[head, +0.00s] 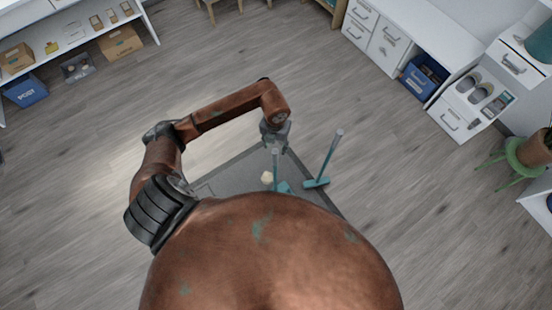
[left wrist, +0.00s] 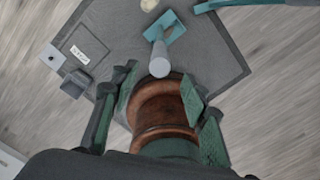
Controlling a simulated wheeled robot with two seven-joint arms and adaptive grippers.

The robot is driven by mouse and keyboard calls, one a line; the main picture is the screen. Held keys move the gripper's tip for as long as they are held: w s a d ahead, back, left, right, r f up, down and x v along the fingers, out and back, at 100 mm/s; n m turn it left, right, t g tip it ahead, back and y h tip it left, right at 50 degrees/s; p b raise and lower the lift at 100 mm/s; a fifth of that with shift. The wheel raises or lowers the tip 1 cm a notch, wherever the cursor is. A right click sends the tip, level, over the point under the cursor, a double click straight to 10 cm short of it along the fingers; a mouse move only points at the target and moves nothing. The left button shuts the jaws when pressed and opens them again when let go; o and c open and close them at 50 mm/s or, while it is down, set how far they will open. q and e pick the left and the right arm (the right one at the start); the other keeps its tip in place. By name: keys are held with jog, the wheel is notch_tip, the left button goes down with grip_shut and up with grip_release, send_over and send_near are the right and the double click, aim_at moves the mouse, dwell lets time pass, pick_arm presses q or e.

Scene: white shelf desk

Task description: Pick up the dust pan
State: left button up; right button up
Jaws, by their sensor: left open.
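A teal dust pan stands on the dark grey mat with its grey-tipped handle pointing up; its teal base (head: 283,187) is partly hidden by my body in the head view. It also shows in the left wrist view (left wrist: 168,27), where its round handle end (left wrist: 160,67) lies just beyond the fingertips. My left gripper (head: 275,140) is above the handle's top, pointing down. In the left wrist view its fingers (left wrist: 160,84) are spread apart, with the handle apart from both. My right gripper is out of view.
A teal brush with an upright handle (head: 328,160) stands right of the dust pan. A pale round object (head: 267,178) lies left of it. The mat (head: 225,178) rests on a wooden floor. White desks and drawers (head: 385,42) stand far off; the floor between is clear.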

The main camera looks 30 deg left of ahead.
aim_at(275, 150)
pick_arm(q)
notch_tip(275, 150, down, 6)
jog(key=shift+w+a+f+b, duration=0.1)
jog(key=shift+b, duration=0.4)
jog(key=shift+c, duration=0.3)
grip_shut()
